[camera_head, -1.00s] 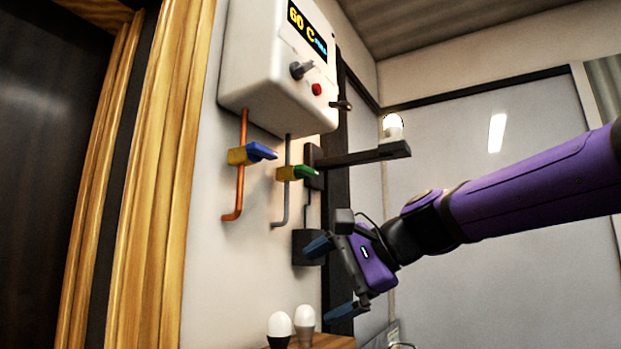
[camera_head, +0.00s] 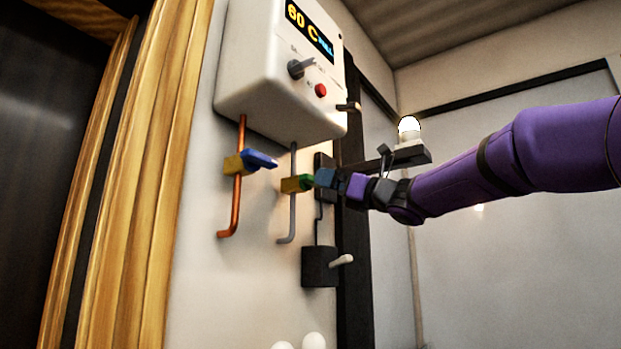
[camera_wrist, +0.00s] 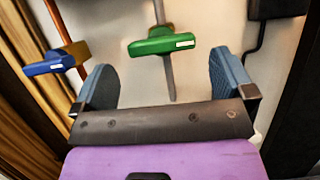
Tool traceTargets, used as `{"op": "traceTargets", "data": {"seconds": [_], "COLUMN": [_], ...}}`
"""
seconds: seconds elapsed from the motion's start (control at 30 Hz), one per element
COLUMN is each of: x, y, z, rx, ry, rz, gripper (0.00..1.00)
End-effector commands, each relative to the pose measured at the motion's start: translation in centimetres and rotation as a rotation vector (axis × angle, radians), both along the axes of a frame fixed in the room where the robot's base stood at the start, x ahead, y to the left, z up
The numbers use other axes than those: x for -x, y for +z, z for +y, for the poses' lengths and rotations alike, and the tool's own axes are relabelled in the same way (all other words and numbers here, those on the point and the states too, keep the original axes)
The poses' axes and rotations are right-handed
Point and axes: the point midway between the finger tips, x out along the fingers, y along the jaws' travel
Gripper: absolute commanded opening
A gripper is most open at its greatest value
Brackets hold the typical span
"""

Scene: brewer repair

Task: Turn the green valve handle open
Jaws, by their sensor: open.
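The green valve handle (camera_head: 306,182) sits on a brass valve body (camera_head: 291,184) on the grey pipe (camera_head: 293,218) below the white boiler. In the wrist view the green handle (camera_wrist: 161,44) lies crosswise to its pipe, ahead of and between my open fingers. My gripper (camera_head: 322,178) is just right of the handle in the head view, its blue fingers near the handle's tip. My gripper (camera_wrist: 163,82) is empty in the wrist view. Whether a finger touches the handle I cannot tell. My fingers partly hide the handle's end in the head view.
A blue-handled valve (camera_head: 258,160) on a copper pipe (camera_head: 237,195) is close to the left. The white boiler (camera_head: 285,70) hangs above. A dark shelf (camera_head: 415,156) with a lit bulb (camera_head: 409,128) is behind my wrist. A black lever box (camera_head: 318,267) is below.

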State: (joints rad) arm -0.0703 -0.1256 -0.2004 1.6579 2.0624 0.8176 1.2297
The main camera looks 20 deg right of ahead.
Motion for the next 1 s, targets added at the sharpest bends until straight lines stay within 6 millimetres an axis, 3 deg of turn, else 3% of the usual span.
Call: {"op": "traceTargets", "data": {"seconds": [0.43, 0.9, 0.93, 1.0], "x": [-5.5, -6.5, -6.4, -6.4], "y": [2.7, 3.2, 3.2, 3.2], "z": [4.0, 4.7, 4.7, 4.7], "rx": [0.003, 0.003, 0.003, 0.003], "ry": [0.0, -0.001, -0.001, -0.001], "rz": [0.0, 0.0, 0.0, 0.0], "gripper": [1.0, 1.0, 0.98, 0.82]}}
